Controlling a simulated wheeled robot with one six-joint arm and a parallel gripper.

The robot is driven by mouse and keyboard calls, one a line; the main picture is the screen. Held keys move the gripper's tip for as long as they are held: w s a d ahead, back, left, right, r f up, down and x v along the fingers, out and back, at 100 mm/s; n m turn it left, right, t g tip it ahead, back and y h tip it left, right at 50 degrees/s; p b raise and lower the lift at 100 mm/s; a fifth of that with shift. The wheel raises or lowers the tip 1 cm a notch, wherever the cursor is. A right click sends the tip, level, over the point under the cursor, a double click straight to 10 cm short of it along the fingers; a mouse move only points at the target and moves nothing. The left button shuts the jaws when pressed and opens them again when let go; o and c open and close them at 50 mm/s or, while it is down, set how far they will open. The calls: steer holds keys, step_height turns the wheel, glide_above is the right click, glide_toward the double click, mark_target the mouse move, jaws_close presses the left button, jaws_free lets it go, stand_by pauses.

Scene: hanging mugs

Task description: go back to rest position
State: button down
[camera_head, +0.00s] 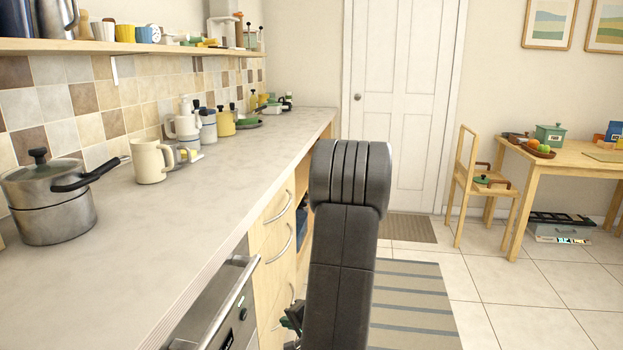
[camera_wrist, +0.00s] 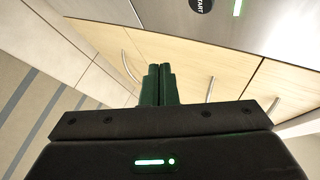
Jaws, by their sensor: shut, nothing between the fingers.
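My gripper (camera_wrist: 158,84) shows in the wrist view with its two dark green fingers side by side and shut, with nothing between them. It is in front of the wooden cabinet fronts (camera_wrist: 205,75) below the counter. In the head view my arm rises in the middle of the picture and folds down, and only a small green part of my gripper shows low beside it. A cream mug (camera_head: 151,162) stands upright on the counter (camera_head: 200,190), apart from my gripper.
A steel pot (camera_head: 50,200) with a lid stands at the left on the counter. The oven front (camera_head: 225,310) is close to my arm. A chair (camera_head: 480,185) and wooden table (camera_head: 560,165) stand at the right. The striped rug (camera_head: 410,300) and tiled floor are clear.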

steer(key=a+b, duration=0.3)
steer(key=a, duration=0.1)
steer(key=shift+w+f, duration=0.25)
steer(key=shift+w, duration=0.15)
steer(key=shift+b, duration=0.7)
steer(key=r+p, duration=0.1)
steer(key=p, duration=0.3)
steer(key=shift+d+p, duration=0.15)
steer(key=shift+p, duration=0.7)
